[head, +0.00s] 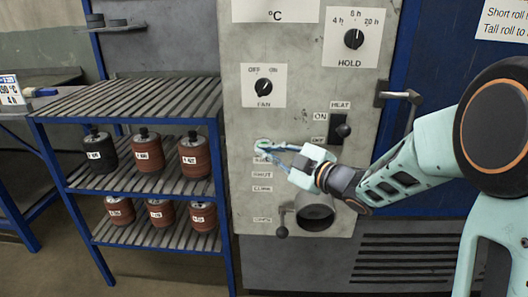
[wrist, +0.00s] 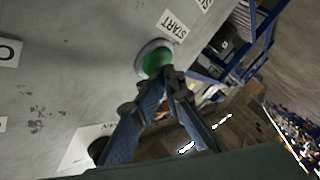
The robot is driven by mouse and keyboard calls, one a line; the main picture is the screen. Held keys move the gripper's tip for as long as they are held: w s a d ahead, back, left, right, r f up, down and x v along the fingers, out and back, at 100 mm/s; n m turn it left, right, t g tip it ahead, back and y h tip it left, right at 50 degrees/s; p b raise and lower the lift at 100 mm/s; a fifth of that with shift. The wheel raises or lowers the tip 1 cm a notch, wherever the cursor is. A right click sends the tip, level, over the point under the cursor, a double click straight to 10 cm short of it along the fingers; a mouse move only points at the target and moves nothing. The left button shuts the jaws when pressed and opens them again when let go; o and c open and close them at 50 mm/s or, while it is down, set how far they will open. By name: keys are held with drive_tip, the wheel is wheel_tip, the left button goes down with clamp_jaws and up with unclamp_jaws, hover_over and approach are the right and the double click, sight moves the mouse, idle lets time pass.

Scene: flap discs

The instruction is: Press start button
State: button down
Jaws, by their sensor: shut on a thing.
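The green start button (head: 263,143) sits in a pale round ring on the grey control panel (head: 240,120). In the wrist view the green start button (wrist: 156,63) shows beside its START label (wrist: 173,24). My gripper (head: 261,151) reaches in from the right, its fingertips at the button. In the wrist view my gripper (wrist: 167,76) has its fingers drawn together, shut at the button's near edge. The tips cover part of the button's rim. How far the button is pushed in cannot be told.
Labels run down the panel below the button, with a lever and round opening (head: 315,213) lower right. A HEAT switch (head: 341,130), FAN knob (head: 264,86) and HOLD knob (head: 354,39) are above. A blue-framed rack (head: 140,105) with several labelled rolls stands left.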

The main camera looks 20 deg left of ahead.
drive_tip(key=shift+w+d+f, duration=0.2)
drive_tip(key=shift+d+f, duration=0.05)
drive_tip(key=shift+f, duration=0.05)
drive_tip(key=shift+s+d+f+b, duration=0.1)
drive_tip(key=shift+s+d+b, duration=0.1)
drive_tip(key=shift+s, duration=0.75)
drive_tip(key=shift+s+d+b, duration=0.1)
drive_tip(key=shift+s+b, duration=0.05)
drive_tip(key=shift+s, duration=0.8)
drive_tip(key=shift+s+d+f+b, duration=0.1)
drive_tip(key=shift+s+d+b, duration=0.1)
drive_tip(key=shift+s, duration=0.75)
drive_tip(key=shift+a, duration=0.1)
